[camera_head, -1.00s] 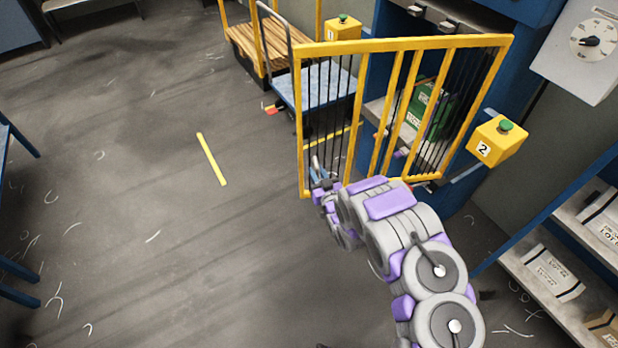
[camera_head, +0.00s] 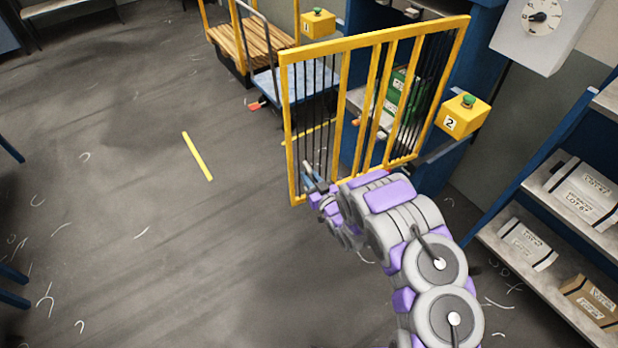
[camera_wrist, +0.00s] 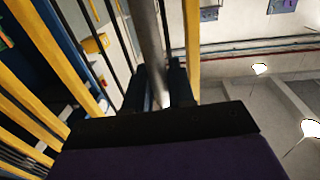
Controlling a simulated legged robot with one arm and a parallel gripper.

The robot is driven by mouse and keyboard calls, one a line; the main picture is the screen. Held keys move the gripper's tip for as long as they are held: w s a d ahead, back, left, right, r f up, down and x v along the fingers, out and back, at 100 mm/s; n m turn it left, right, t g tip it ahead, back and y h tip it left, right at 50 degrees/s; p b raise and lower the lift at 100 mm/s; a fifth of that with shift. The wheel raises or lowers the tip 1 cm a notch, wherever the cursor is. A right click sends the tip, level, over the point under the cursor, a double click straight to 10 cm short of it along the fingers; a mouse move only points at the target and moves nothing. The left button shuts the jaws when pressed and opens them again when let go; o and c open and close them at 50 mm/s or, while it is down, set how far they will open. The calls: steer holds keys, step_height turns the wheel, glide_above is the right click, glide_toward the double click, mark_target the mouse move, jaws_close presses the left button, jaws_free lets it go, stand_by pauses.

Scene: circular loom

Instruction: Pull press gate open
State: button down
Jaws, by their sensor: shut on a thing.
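The press gate (camera_head: 375,38) is a yellow frame with thin black bars. It stands swung out at an angle from the blue press, its right side near the press and its left side out over the floor. My gripper (camera_head: 318,186) is low at the gate's left side. In the wrist view, the two dark fingers of my gripper (camera_wrist: 160,88) are shut around a grey upright bar (camera_wrist: 150,40), the gate handle, beside a yellow gate upright (camera_wrist: 192,45). My arm partly hides the gate's lower edge in the head view.
A yellow box marked 2 with a green button (camera_head: 463,116) is right of the gate. A blue-topped cart (camera_head: 290,80) and a wooden-slatted cart (camera_head: 250,45) stand behind it. A shelf with boxes (camera_head: 530,240) is at right. Floor at left (camera_head: 130,200) is largely clear.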

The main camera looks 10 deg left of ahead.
steer(key=c, duration=1.1)
jaws_free()
steer(key=shift+d, duration=0.1)
steer(key=p+v, duration=0.7)
steer(key=v, duration=1)
steer(key=shift+p, duration=0.3)
steer(key=shift+d, duration=0.1)
